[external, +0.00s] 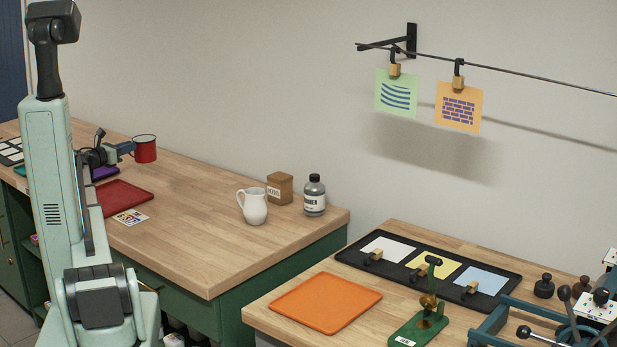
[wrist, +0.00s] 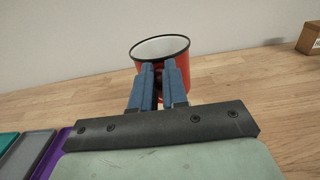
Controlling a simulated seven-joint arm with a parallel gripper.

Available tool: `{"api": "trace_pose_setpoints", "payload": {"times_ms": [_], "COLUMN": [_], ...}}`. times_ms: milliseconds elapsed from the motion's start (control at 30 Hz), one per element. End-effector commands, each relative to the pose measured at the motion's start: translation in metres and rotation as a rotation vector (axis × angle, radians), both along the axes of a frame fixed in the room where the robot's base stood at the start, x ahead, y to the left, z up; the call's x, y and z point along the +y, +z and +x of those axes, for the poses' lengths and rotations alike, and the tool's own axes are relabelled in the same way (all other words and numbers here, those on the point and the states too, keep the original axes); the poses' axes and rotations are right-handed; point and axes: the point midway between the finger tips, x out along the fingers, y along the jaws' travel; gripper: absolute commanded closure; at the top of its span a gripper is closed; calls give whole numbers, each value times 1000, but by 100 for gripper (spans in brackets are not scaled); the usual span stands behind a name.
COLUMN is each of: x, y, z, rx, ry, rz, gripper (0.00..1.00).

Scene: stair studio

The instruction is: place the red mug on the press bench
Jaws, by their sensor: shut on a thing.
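The red mug (external: 145,149) has a white inside and a dark rim. My gripper (external: 128,149) is shut on its near side and holds it upright above the left wooden counter. In the wrist view the mug (wrist: 178,75) stands between and beyond the blue fingers of my gripper (wrist: 160,72). Its handle is largely hidden by the fingers. The press bench is probably the lower wooden bench (external: 262,318) at the right, which carries a green hand press (external: 420,326) and an orange mat (external: 326,302).
A white pitcher (external: 254,208), a brown box (external: 280,188) and a grey bottle (external: 314,196) stand near the left counter's right end. A black tray with cards (external: 342,253) lies along the bench's back. A gap separates the two surfaces.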

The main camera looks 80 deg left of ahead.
Motion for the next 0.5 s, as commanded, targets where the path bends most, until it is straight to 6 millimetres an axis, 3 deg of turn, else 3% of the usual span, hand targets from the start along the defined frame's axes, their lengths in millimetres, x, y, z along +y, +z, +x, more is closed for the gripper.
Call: {"api": "trace_pose_setpoints", "payload": {"times_ms": [500], "x": [0], "y": [13], "z": [0], "rx": [0], "ry": [0], "rz": [0], "gripper": [100]}}
